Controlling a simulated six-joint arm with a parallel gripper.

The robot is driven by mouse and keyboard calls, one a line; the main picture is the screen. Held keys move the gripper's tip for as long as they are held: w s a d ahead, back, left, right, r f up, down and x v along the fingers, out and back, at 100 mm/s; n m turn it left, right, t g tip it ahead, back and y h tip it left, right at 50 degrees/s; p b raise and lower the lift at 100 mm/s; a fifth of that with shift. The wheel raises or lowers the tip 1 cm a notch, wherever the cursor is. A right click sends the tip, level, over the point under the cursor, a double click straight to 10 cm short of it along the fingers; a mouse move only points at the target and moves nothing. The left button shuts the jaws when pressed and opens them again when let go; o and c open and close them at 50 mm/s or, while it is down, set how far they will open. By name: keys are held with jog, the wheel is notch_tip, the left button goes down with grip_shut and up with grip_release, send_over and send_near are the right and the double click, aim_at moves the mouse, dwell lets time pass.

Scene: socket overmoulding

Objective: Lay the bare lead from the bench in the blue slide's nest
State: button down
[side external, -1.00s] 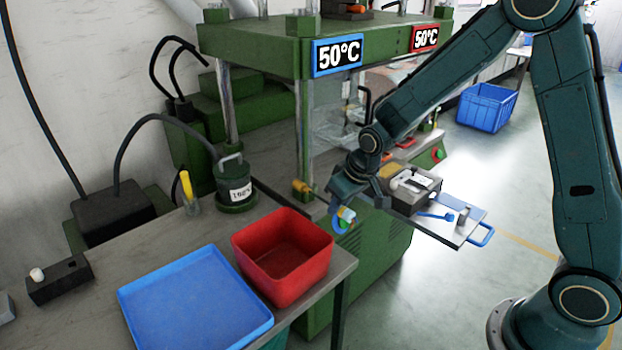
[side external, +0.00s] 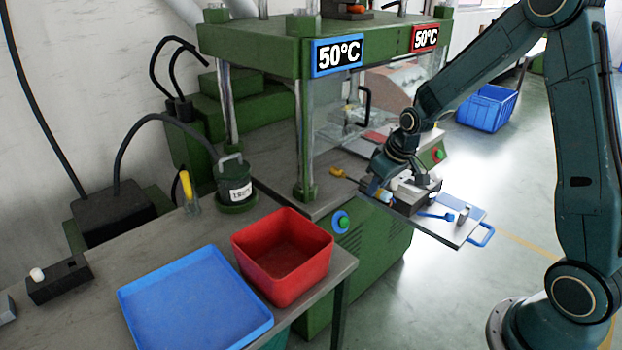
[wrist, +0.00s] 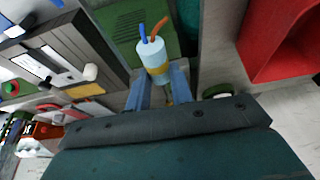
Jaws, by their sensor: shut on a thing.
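My gripper (side external: 380,192) is shut on the lead (wrist: 153,62), a pale blue cylinder with a blue and an orange wire end. In the wrist view the lead stands out between the two blue fingers, clear of any surface. In the side view the gripper hangs at the left edge of the dark mould block (side external: 408,203) on the blue-handled slide (side external: 462,233). The block also shows left of the lead in the wrist view (wrist: 88,45), with pale inserts on its top. The nest's hollow cannot be made out clearly.
Left of the slide stand a red bin (side external: 285,272) and a blue tray (side external: 195,305) on the bench. A small blue tool (side external: 436,216) and a grey post (side external: 463,215) are on the slide's plate.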

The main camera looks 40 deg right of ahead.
jog(key=s+d, duration=0.1)
jog(key=d, duration=0.2)
jog(key=s+d, duration=0.2)
jog(key=d, duration=0.2)
jog(key=s+d+r, duration=0.1)
jog(key=s+d, duration=0.1)
jog(key=d, duration=0.2)
jog(key=s+d+r, duration=0.1)
jog(key=s+d, duration=0.7)
jog(key=shift+d, duration=0.4)
jog(key=shift+f, duration=0.25)
jog(key=shift+f, duration=3.9)
jog(key=shift+f, duration=0.1)
jog(key=c, duration=1.2)
grip_release()
jog(key=shift+o, duration=0.2)
